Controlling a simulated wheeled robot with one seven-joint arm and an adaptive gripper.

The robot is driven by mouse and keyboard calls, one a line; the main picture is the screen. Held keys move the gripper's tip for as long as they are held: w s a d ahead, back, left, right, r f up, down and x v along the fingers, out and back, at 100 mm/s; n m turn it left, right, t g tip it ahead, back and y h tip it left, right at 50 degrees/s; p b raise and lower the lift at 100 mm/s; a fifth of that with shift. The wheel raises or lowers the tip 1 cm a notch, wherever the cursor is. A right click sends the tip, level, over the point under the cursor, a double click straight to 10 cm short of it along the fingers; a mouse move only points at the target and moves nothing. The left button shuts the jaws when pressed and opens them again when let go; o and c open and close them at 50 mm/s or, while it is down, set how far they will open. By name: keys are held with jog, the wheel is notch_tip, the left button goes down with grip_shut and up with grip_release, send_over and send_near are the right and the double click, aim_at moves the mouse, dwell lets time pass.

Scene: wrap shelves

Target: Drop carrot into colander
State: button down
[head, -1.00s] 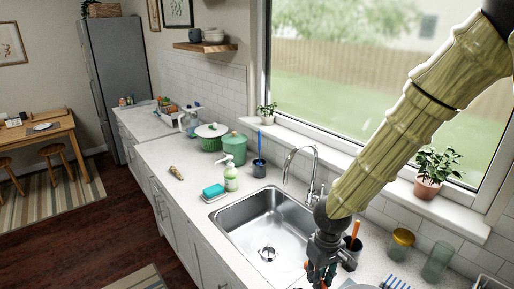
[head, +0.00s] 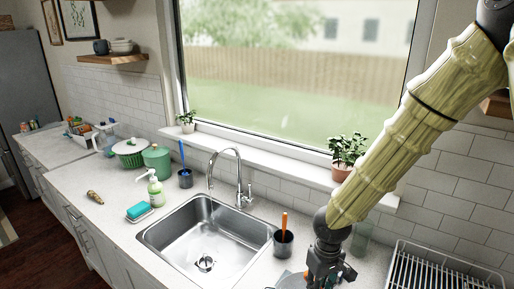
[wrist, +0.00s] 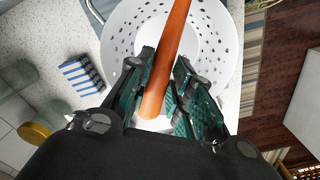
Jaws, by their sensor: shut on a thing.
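The carrot (wrist: 172,45) is a long orange tapering stick in the wrist view. My gripper (wrist: 163,66) is shut on it, with a teal-padded finger on each side. The white colander (wrist: 119,38), with rows of round holes, lies behind the carrot in the wrist view. The carrot appears over its bowl; the height of the gap is hard to judge. In the head view my gripper (head: 326,272) is at the bottom edge over the counter right of the sink, and the carrot cannot be made out there.
The steel sink (head: 165,238) is left of my gripper. A dark cup (head: 284,243) with an orange handle stands close by. A dish rack (head: 425,268) is at the right. A blue striped sponge or cloth (wrist: 82,76) lies beside the colander.

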jog(key=shift+f+b, duration=1.25)
jog(key=shift+f, duration=0.6)
jog(key=c, duration=1.2)
grip_release()
jog(key=shift+r, duration=0.1)
notch_tip(320, 180, up, 12)
jog(key=shift+f, duration=0.1)
jog(key=shift+d, duration=0.15)
